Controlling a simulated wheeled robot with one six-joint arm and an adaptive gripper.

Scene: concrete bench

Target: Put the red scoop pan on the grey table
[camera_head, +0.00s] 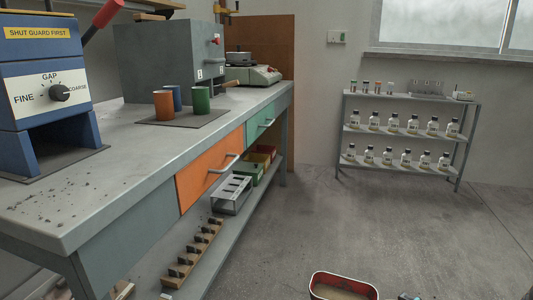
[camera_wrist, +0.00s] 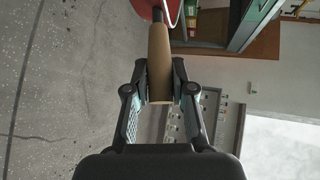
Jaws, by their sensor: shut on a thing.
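The red scoop pan (camera_head: 342,288) shows at the bottom edge of the head view, with pale tan stuff inside. Its lower part is cut off by the frame. In the wrist view, a piece of the red pan (camera_wrist: 153,9) shows at the top, with its tan handle (camera_wrist: 159,55) running down between the fingers. My gripper (camera_wrist: 160,82) is shut on that handle. The grey table (camera_head: 120,170) is the long grey-topped bench at the left of the head view. The pan is held apart from it, to the right and nearer the camera.
On the bench stand a blue machine (camera_head: 45,85), a grey box (camera_head: 165,62), several cups on a dark mat (camera_head: 210,115) and a scale (camera_head: 255,75). The front-left bench top is mostly bare, with dark crumbs. A bottle shelf (camera_head: 408,135) stands at the back wall. The floor between is clear.

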